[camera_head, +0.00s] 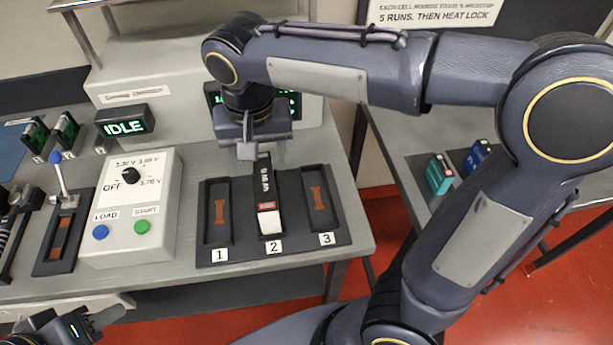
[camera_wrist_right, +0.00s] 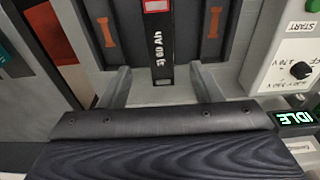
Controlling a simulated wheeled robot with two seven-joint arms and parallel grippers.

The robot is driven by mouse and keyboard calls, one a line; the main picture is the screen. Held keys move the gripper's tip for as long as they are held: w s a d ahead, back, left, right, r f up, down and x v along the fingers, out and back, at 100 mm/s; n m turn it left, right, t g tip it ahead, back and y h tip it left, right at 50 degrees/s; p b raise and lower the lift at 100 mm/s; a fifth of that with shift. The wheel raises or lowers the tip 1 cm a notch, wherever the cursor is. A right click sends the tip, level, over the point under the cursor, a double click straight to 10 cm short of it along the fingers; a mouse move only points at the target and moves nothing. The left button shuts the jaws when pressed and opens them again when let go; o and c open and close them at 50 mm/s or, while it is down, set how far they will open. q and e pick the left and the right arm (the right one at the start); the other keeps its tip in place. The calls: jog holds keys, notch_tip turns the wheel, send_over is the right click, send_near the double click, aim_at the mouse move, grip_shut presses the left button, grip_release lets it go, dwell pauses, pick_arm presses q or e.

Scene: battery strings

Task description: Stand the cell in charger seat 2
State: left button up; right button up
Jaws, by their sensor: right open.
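The cell (camera_head: 264,187) is a long black block marked "60 Ah" with a red band and a white end. It is at charger seat 2, between the empty seats 1 (camera_head: 218,212) and 3 (camera_head: 319,198); I cannot tell whether it is fully seated. My right gripper (camera_head: 248,150) is over its far end. In the right wrist view the cell (camera_wrist_right: 159,45) lies between the two spread fingers (camera_wrist_right: 162,86), with a gap on each side. My left gripper (camera_head: 100,322) is at the bottom left corner, partly cut off, away from the cell.
A white control box (camera_head: 130,210) with a dial and blue and green buttons stands left of the charger. A display (camera_head: 122,127) reads IDLE. A teal cell (camera_head: 439,174) and a blue cell (camera_head: 477,156) stand on the right table. My right arm crosses above the gap between tables.

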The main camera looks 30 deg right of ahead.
jog(key=s+d+f+t+y, duration=0.2)
jog(key=s+d+f, duration=0.1)
jog(key=s, duration=0.4)
jog(key=s+d+f+n+t+y, duration=0.1)
jog(key=s+d+f+t+y, duration=0.1)
jog(key=s+d, duration=0.4)
jog(key=shift+s+d+f+n, duration=0.3)
jog(key=shift+s+f, duration=0.35)
jog(key=shift+s, duration=0.25)
jog(key=shift+c, duration=0.5)
dwell(0.5)
